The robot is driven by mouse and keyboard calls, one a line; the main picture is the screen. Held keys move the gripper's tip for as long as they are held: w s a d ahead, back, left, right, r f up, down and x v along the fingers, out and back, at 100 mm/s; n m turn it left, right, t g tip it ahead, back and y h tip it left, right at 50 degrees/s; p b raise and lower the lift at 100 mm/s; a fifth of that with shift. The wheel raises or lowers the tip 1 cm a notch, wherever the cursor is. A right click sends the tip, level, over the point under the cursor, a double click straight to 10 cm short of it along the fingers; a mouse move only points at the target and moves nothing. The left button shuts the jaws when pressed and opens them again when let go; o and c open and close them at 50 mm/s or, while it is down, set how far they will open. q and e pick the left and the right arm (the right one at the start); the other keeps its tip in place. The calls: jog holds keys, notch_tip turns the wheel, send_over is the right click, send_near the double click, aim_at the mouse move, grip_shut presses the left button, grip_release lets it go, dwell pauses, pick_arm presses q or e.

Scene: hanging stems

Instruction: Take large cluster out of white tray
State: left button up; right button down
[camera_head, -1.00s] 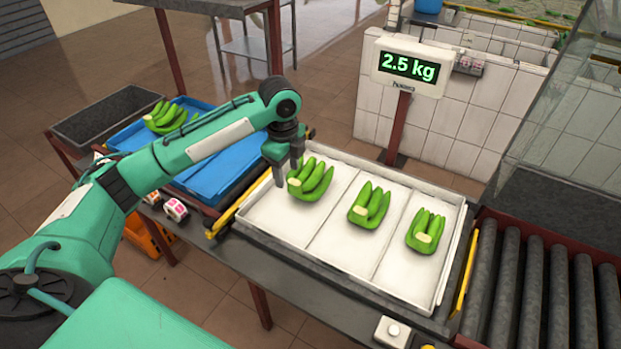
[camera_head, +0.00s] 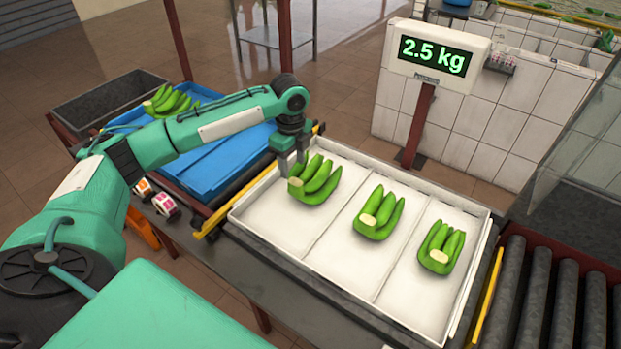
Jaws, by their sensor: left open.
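The white tray (camera_head: 282,235) has three compartments, each with one green banana cluster. The large cluster (camera_head: 318,183) lies in the left compartment and looks the biggest. A middle cluster (camera_head: 379,213) and a right cluster (camera_head: 441,248) lie in the other two. My left gripper (camera_head: 291,172) points down at the left end of the large cluster, by its pale cut crown. Its jaws are open; the finger tips are partly against the cluster in the picture, and I cannot tell whether they touch it. My right gripper is not in view.
A blue tray (camera_head: 203,172) with another green cluster (camera_head: 170,101) is left of the white tray, by a dark grey bin (camera_head: 112,101). A scale display (camera_head: 436,55) on a post reads 2.5 kg. A roller conveyor (camera_head: 545,300) is at the right.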

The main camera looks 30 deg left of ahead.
aim_at(296, 181)
pick_arm(q)
jog(key=shift+s+d+f+p, duration=0.15)
jog(key=shift+f+p, duration=0.35)
jog(key=shift+f, duration=0.55)
notch_tip(296, 181, down, 3)
jog(key=shift+d+f+p, duration=0.15)
jog(key=shift+f+p, duration=0.05)
jog(key=shift+p, duration=0.3)
jog(key=shift+f, duration=0.2)
jog(key=c, duration=1)
jog(key=shift+w+r, duration=0.15)
jog(key=shift+w, duration=0.05)
grip_shut()
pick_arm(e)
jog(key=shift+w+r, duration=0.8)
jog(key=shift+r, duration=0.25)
pick_arm(q)
jog(key=shift+r, duration=0.1)
